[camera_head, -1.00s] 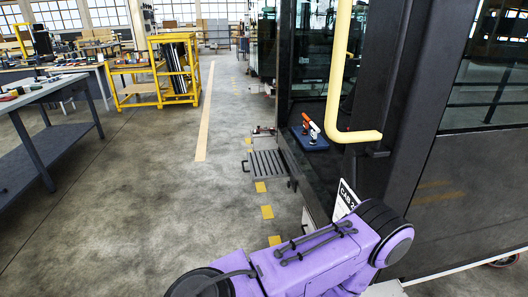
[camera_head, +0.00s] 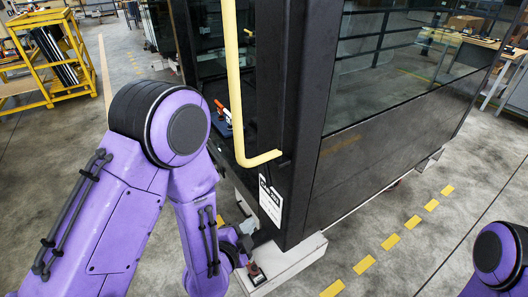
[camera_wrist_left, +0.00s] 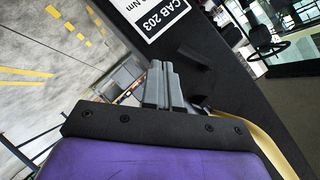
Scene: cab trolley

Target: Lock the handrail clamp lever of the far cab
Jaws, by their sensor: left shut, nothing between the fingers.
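The cab (camera_head: 290,130) is a dark, glazed body with a yellow handrail (camera_head: 235,90) at its corner. The handrail also shows in the wrist view (camera_wrist_left: 265,145). A white label (camera_head: 270,200) on the cab reads CAB 203 in the wrist view (camera_wrist_left: 153,15). My left gripper (camera_head: 244,240) is beside the cab's lower corner, below the handrail's bent end. Its grey fingers are together and empty in the wrist view (camera_wrist_left: 163,85). I cannot make out the clamp lever for sure. My right gripper is outside the frame; only part of that arm shows.
An orange-and-white item on a blue base (camera_head: 222,120) sits behind the handrail. A small red-and-dark item (camera_head: 256,275) lies on the pale ledge (camera_head: 285,265) under the cab. A yellow rack (camera_head: 50,60) stands at far left.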

